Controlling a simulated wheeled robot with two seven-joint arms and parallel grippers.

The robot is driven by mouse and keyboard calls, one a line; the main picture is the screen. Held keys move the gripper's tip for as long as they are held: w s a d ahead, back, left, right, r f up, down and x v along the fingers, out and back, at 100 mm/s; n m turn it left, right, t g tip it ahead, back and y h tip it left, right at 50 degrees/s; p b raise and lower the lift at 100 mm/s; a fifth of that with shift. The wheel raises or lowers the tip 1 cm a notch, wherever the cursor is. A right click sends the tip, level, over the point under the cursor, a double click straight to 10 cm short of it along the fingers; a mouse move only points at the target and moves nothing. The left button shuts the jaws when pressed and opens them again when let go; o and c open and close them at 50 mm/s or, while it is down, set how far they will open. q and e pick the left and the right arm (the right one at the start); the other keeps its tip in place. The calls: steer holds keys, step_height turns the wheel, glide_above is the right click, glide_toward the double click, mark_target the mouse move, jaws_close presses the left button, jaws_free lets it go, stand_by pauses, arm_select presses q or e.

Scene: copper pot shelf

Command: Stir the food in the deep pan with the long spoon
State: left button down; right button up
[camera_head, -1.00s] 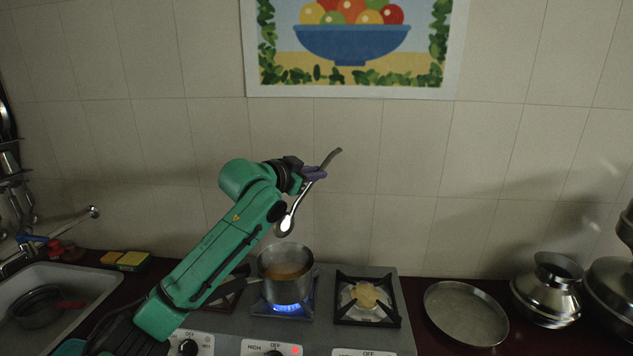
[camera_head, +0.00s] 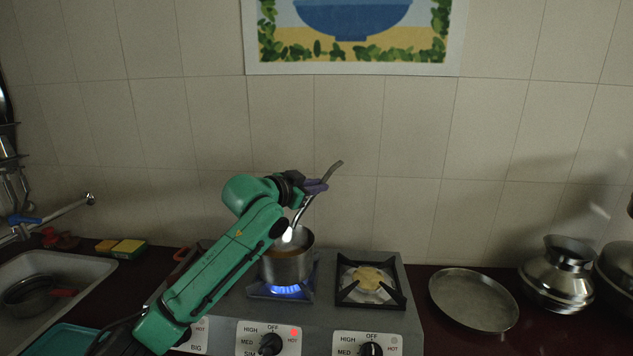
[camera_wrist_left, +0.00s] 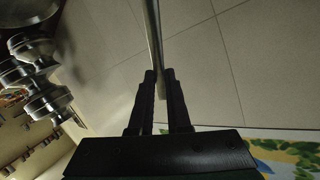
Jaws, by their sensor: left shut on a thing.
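The long spoon (camera_head: 305,206) is a curved metal spoon, held tilted with its bowl end down. My left gripper (camera_head: 316,186) is shut on its handle, above and behind the deep pan. In the left wrist view, the handle (camera_wrist_left: 155,45) runs up from between the two fingers (camera_wrist_left: 160,80). The spoon's bowl (camera_head: 288,235) is at the pan's mouth; I cannot tell whether it touches the food. The deep pan (camera_head: 287,268) stands on the lit left burner. Its food is mostly hidden by the spoon and my arm. My right gripper is not in view.
The stove (camera_head: 325,315) has a second burner (camera_head: 368,285) at right with something yellowish on it. A round metal plate (camera_head: 473,300) and a metal pot (camera_head: 557,280) stand to the right. A sink (camera_head: 70,268) and sponges (camera_head: 122,248) are at left. The tiled wall is close behind.

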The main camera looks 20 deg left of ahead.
arm_select(q)
step_height(320, 180, down, 5)
steer(key=shift+r+b, duration=0.2)
steer(key=shift+b, duration=0.8)
